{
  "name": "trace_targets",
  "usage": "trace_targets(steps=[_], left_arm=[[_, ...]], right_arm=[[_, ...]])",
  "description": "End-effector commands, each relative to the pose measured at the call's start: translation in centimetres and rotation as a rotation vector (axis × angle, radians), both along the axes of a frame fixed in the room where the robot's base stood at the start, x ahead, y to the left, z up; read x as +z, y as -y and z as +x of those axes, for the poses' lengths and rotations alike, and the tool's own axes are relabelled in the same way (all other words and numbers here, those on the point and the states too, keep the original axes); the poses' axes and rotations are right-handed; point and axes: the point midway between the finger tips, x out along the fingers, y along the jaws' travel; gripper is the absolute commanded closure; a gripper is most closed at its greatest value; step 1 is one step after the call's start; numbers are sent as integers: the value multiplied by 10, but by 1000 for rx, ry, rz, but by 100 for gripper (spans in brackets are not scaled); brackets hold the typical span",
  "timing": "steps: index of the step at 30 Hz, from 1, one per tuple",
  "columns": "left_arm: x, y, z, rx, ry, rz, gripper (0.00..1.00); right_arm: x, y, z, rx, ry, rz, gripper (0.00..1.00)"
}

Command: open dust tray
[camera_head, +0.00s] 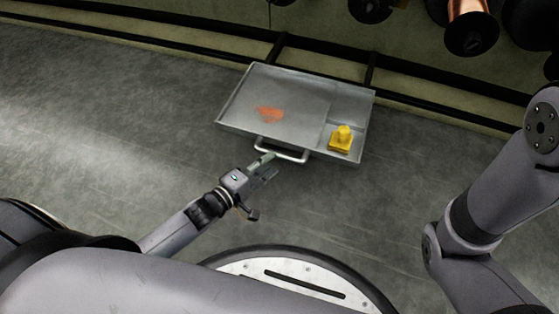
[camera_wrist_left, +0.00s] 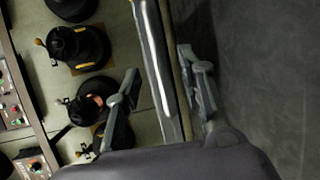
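The dust tray (camera_head: 233,108) is a shallow grey metal tray standing out from the low rail at the wall, its inside exposed. It holds a patch of orange dust (camera_head: 269,114) on the left and a yellow block with a knob (camera_head: 341,139) in the right compartment. A pale bar handle (camera_head: 292,157) is on its front edge. My left gripper (camera_head: 269,165) is at the handle's left end. In the left wrist view, the left gripper's fingers (camera_wrist_left: 160,88) are spread, with a long metal edge (camera_wrist_left: 157,60) between them; contact is unclear. My right gripper is out of view.
Dark spools (camera_head: 470,34), one with copper winding, hang at the upper right. Spools (camera_wrist_left: 78,45) and control boxes (camera_wrist_left: 12,95) show at left in the left wrist view. The grey floor (camera_head: 110,130) left of the tray is clear.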

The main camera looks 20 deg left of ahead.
Motion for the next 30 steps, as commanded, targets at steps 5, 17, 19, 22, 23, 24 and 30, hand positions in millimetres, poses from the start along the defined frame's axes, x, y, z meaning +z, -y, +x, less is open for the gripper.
trace_targets(steps=[5, 17, 19, 22, 23, 24, 30], left_arm=[[-10, 14, 30, -1, 4, 0, 64], [-11, 23, 49, -1, -1, 0, 64], [-10, 23, 49, -1, -1, 0, 64], [-10, 23, 49, -1, -1, 0, 66], [-10, 23, 49, -1, -1, 0, 68], [-10, 23, 49, -1, -1, 0, 70], [-10, 23, 49, -1, -1, 0, 84]], right_arm=[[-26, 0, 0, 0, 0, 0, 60], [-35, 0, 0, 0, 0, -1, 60], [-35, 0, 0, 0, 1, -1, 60], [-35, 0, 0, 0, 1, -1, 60], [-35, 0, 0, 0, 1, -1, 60], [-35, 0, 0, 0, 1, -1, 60], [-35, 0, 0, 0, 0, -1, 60]])
